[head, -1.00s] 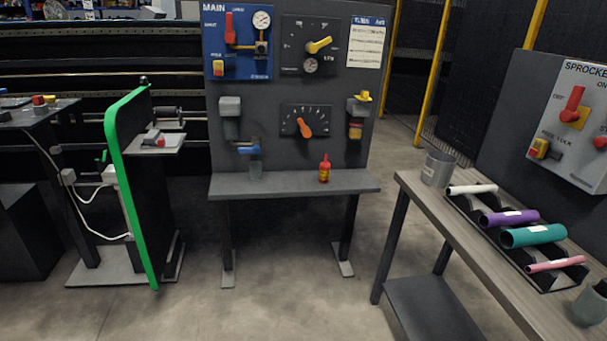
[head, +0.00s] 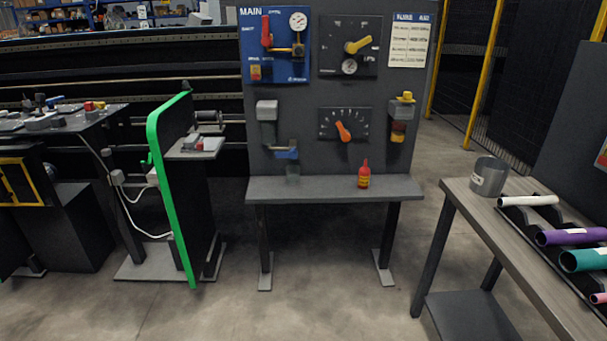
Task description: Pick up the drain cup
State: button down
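A small, dim, see-through cup-like shape (head: 293,172) sits below the blue-handled valve (head: 287,154) on the dark panel's shelf. The frames do not show for certain which of these is the drain cup. My gripper is out of view, so its opening cannot be seen.
A red bottle (head: 364,174) stands on the shelf (head: 335,189) before the control panel. Coloured tubes (head: 571,237) lie in a dark rack on the right table. A green-edged stand (head: 172,200) is at left. Concrete floor (head: 325,290) is clear between them.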

aim_at(293, 172)
jog(key=i, duration=0.9)
jog(key=u, duration=0.05)
